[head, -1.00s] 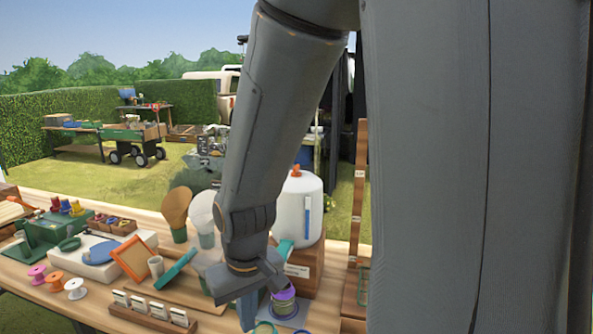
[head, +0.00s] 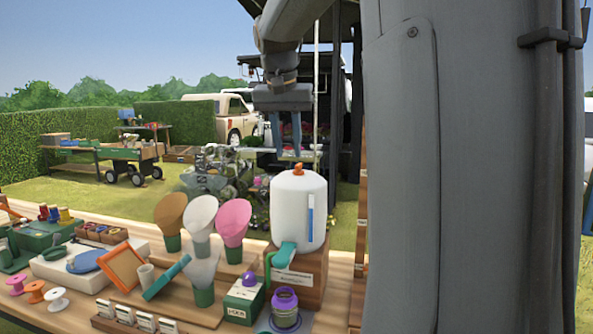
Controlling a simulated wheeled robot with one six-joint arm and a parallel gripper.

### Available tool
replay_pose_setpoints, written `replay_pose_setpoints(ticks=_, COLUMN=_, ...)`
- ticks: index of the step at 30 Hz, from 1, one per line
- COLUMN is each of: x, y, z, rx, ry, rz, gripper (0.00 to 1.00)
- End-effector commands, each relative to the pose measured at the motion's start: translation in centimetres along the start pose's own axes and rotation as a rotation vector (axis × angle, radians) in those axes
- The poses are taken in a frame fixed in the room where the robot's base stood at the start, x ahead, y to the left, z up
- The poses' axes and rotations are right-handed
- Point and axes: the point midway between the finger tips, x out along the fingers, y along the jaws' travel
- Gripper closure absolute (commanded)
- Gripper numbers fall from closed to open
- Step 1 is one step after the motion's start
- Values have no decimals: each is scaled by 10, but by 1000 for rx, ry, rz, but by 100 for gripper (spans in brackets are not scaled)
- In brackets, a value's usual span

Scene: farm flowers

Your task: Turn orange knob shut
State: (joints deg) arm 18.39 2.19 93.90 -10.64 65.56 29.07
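The orange knob (head: 298,168) sits on top of a white tank (head: 286,208) with a blue strip on its side. The tank stands upright on a wooden block (head: 307,272). My gripper (head: 287,150) points down above the tank, a little left of the knob in the picture. Its two fingers are apart with nothing between them. It looks clear of the knob, but the depth between them is hard to judge. Nothing hides the knob.
A teal tap (head: 281,258) sticks out at the tank's base. A purple-topped jar (head: 285,307) and a green box (head: 244,298) stand in front. Several paper cones (head: 202,215) stand to the left on the wooden table. Air around the tank's top is free.

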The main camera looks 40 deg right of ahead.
Motion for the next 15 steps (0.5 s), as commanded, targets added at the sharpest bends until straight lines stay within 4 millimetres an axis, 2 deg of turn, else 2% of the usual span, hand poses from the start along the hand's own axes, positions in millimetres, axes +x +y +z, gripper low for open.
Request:
replay_pose_setpoints(ticks=1, x=-8, y=6, z=-11, rx=33, ry=14, rz=8, gripper=73)
replay_pose_setpoints(ticks=3, x=-17, y=13, z=-18, rx=65, ry=22, rz=16, gripper=73)
replay_pose_setpoints(ticks=6, x=-20, y=18, z=-23, rx=85, ry=25, rz=23, gripper=73)
replay_pose_setpoints(ticks=10, x=-8, y=19, z=-24, rx=87, ry=24, rz=24, gripper=73)
replay_pose_setpoints(ticks=15, x=18, y=20, z=-24, rx=87, ry=23, rz=24, gripper=73)
